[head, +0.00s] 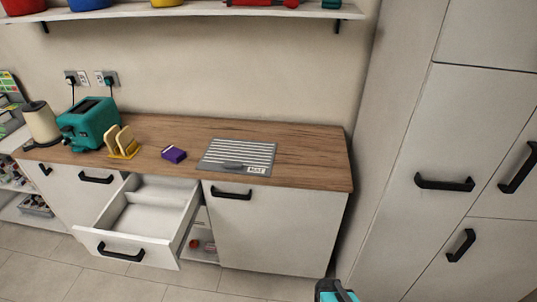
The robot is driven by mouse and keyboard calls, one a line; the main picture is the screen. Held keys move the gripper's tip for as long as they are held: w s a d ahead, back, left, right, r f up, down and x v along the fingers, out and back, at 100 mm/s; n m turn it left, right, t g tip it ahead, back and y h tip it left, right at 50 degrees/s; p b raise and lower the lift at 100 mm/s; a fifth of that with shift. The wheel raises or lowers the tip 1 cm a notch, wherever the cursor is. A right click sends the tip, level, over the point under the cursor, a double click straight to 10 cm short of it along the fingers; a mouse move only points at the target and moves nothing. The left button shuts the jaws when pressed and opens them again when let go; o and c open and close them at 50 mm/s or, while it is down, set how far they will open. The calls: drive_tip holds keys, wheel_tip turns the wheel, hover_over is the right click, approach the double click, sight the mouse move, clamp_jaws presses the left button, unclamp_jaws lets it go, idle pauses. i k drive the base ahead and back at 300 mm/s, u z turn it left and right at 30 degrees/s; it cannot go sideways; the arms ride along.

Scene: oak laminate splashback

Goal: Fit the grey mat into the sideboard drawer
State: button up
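The grey mat (212,155) lies flat on the wooden top of the sideboard, right of centre. It has pale stripes, a small white label at its front right corner and a dark grey oval piece at its front edge. The sideboard drawer (125,246) is pulled open below the worktop, left of the mat. It is white with a black handle; its visible inside looks empty, with a raised ridge or divider across it. My gripper (336,291), teal and black, shows only partly at the bottom edge, well below and right of the mat. Its fingers cannot be made out clearly.
The worktop (312,155) right of the mat is clear. Tall cabinets (440,140) stand at right; a shelf (200,9) hangs above.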

sight(149, 220)
drive_tip(key=z, duration=0.35)
drive_tip(key=k, duration=1.2)
drive_tip(key=u, duration=3.25)
drive_tip(key=i, duration=0.15)
drive_tip(key=z, duration=1.55)
drive_tip(key=i, duration=0.45)
drive_tip(key=u, duration=0.1)
